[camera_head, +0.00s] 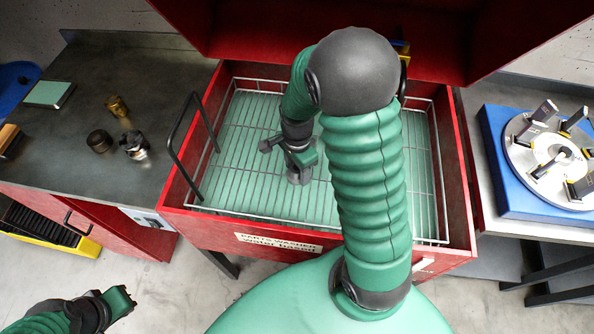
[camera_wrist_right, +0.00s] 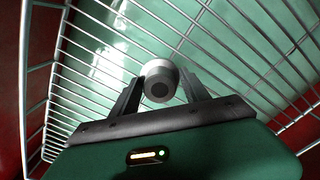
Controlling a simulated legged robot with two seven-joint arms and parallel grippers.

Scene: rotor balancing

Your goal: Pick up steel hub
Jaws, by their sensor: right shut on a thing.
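A grey steel hub (camera_wrist_right: 160,82), a short round piece with a dark centre, sits between the two dark fingers of my right gripper (camera_wrist_right: 162,92) in the right wrist view. The fingers are shut on it. In the head view my right gripper (camera_head: 290,165) reaches down into the wire basket (camera_head: 245,215) of the red parts washer (camera_head: 190,222). The hub is hard to make out there, and I cannot tell whether it touches the wires. My left gripper (camera_head: 125,300) is at the lower left, away from the washer; its jaw opening is unclear.
The washer lid (camera_head: 440,40) stands raised behind. On the left dark bench (camera_head: 90,185) are a brass part (camera_head: 117,106), a dark round part (camera_head: 99,141) and a shiny metal part (camera_head: 135,146). A blue fixture (camera_head: 510,185) with a disc rotor (camera_head: 530,155) stands at the right.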

